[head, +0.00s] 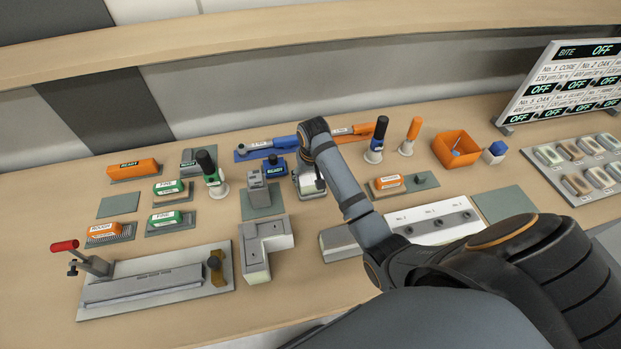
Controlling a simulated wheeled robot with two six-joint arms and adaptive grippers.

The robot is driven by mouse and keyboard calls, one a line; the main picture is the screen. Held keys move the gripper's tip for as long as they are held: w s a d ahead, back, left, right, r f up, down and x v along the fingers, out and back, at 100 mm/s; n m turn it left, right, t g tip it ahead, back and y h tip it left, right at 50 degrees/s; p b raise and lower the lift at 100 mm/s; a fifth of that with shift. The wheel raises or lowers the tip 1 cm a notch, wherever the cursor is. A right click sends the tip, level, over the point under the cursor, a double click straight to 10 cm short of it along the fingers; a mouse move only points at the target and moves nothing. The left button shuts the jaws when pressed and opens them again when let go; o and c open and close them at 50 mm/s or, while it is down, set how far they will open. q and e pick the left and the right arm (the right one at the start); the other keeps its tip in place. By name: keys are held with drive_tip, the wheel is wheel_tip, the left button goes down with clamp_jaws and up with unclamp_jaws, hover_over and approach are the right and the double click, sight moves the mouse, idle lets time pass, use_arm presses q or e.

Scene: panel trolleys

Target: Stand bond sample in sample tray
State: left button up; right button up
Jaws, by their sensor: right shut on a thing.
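My right gripper (308,176) points down at the middle of the bench, its arm coming in from the lower right. It is shut on a small pale block (312,186), mostly hidden by the gripper. I cannot tell whether the block touches the bench, or whether it is the bond sample. A white block marked with numbers (454,216) has several dark holes along its top and lies right of the gripper, partly behind my arm. A grey tray (552,176) of oval pieces lies at the far right. Neither is clearly labelled as the sample tray. My left gripper is out of view.
Orange and green labelled blocks (165,189) stand on mats at the left. A red-handled clamp fixture (150,289) and an L-shaped grey block (256,262) lie in front. An orange bin (438,149) and a display board (509,118) stand at the right. Empty mats (118,206) lie at left and right.

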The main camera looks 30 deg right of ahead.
sight(312, 177)
drive_tip(key=shift+s+f, duration=0.35)
drive_tip(key=shift+f, duration=0.1)
drive_tip(key=o, duration=1.3)
drive_tip(key=shift+f, duration=0.1)
drive_tip(key=o, duration=0.5)
drive_tip(key=shift+w+f, duration=0.1)
drive_tip(key=shift+w, duration=0.2)
drive_tip(key=shift+c, duration=0.2)
drive_tip(key=shift+s+r, duration=0.1)
drive_tip(key=shift+r, duration=0.15)
drive_tip(key=r, duration=0.5)
drive_tip(key=s+r, duration=0.1)
drive_tip(key=r, duration=0.2)
drive_tip(key=shift+a+r+b, duration=0.1)
drive_tip(key=shift+r+b, duration=0.2)
drive_tip(key=r+p, duration=0.3)
drive_tip(key=shift+s+a, duration=0.1)
drive_tip(key=shift+s, duration=0.15)
drive_tip(key=shift+r, duration=0.15)
drive_tip(key=shift+s, duration=0.1)
